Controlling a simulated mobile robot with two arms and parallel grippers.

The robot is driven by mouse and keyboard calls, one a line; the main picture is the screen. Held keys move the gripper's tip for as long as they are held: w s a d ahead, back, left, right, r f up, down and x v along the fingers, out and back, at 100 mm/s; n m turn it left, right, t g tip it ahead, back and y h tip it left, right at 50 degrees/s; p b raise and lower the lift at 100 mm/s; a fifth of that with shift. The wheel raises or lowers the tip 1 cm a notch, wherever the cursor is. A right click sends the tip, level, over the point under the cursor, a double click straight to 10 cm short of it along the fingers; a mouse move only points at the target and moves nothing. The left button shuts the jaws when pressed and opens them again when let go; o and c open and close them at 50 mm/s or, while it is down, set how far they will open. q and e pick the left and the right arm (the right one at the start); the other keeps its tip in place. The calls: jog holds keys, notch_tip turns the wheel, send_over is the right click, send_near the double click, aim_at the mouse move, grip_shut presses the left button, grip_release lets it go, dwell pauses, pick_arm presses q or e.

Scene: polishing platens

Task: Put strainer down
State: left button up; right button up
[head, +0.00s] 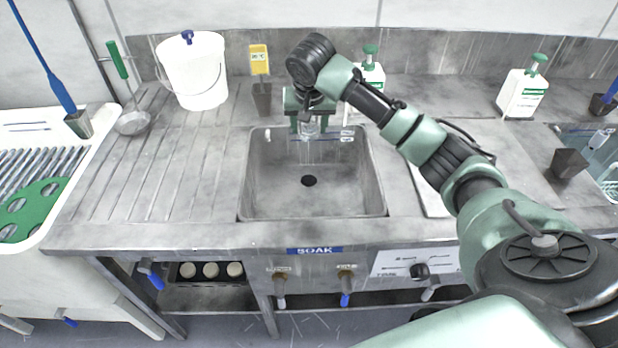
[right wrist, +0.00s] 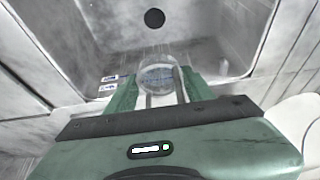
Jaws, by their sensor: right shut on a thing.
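My right gripper (head: 309,122) reaches over the back edge of the steel sink (head: 255,185), pointing down. It is shut on a small round cup-like thing, seemingly the strainer (right wrist: 157,78), clear-sided with a greyish, lined round face. In the right wrist view it sits between the two green fingers, with the sink basin beyond and the dark drain hole (right wrist: 154,18) at the top. In the head view the strainer (head: 310,130) is small and partly hidden by the gripper. Whether it touches the sink edge I cannot tell. My left gripper is not in view.
A green-handled metal ladle-like tool (head: 132,122) leans at the left wall. A white bucket (head: 195,75) stands on the ribbed drainboard (head: 150,170). White bottles (head: 520,95) stand at the back right. The basin looks empty; the drainboard front is clear.

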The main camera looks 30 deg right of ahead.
notch_tip(320, 180, down, 16)
jog(key=shift+f, duration=0.25)
dwell(0.3)
jog(key=o, duration=1.5)
jog(key=shift+f, duration=0.1)
jog(key=v, duration=1.2)
jog(key=shift+r+p, duration=0.2)
jog(key=shift+p, duration=0.1)
